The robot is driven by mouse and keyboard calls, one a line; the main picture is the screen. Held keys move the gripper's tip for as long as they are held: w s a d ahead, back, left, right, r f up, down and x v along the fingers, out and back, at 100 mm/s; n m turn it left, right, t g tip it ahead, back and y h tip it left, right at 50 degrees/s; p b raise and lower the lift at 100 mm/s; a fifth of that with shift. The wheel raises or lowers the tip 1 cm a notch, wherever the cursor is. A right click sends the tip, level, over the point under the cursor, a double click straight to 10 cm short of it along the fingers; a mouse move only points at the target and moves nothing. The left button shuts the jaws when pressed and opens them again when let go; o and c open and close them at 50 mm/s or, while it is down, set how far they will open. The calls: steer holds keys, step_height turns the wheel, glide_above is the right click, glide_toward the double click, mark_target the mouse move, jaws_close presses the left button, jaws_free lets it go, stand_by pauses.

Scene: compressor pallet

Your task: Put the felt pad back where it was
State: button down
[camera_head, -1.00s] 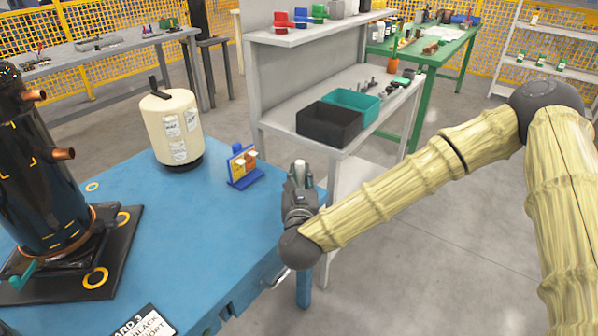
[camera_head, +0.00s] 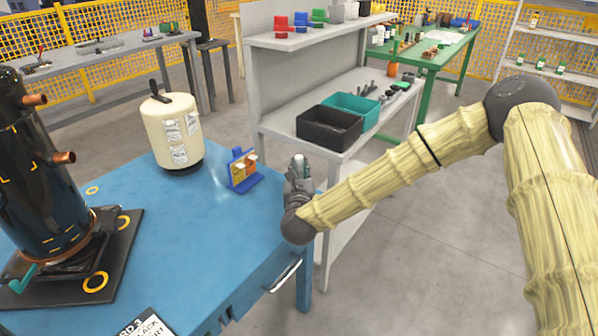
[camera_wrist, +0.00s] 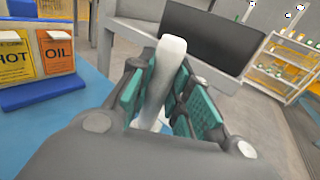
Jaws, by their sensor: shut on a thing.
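My gripper (camera_head: 298,172) is over the right end of the blue table, just right of the small blue stand. In the wrist view its teal-padded fingers (camera_wrist: 168,92) are shut on a narrow white piece (camera_wrist: 166,62), which looks like the felt pad. The piece stands up between the fingers and sticks out past their tips. Its lower part is partly hidden by the fingers. I cannot tell a marked place for the pad.
The blue table (camera_head: 215,235) carries the blue stand (camera_head: 243,170) with HOT and OIL tags, a cream tank (camera_head: 173,130) and a black compressor (camera_head: 40,170) on a dark base. A grey shelf unit with a black bin (camera_head: 329,127) and teal bin (camera_head: 352,107) stands behind my gripper.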

steer(key=shift+f, duration=0.25)
steer(key=shift+f, duration=0.2)
steer(key=c, duration=1.3)
jaws_free()
steer(key=shift+r, duration=0.1)
steer(key=shift+r, duration=0.15)
steer(key=shift+s, duration=0.35)
steer(key=s, duration=1.1)
steer(key=shift+s, duration=0.15)
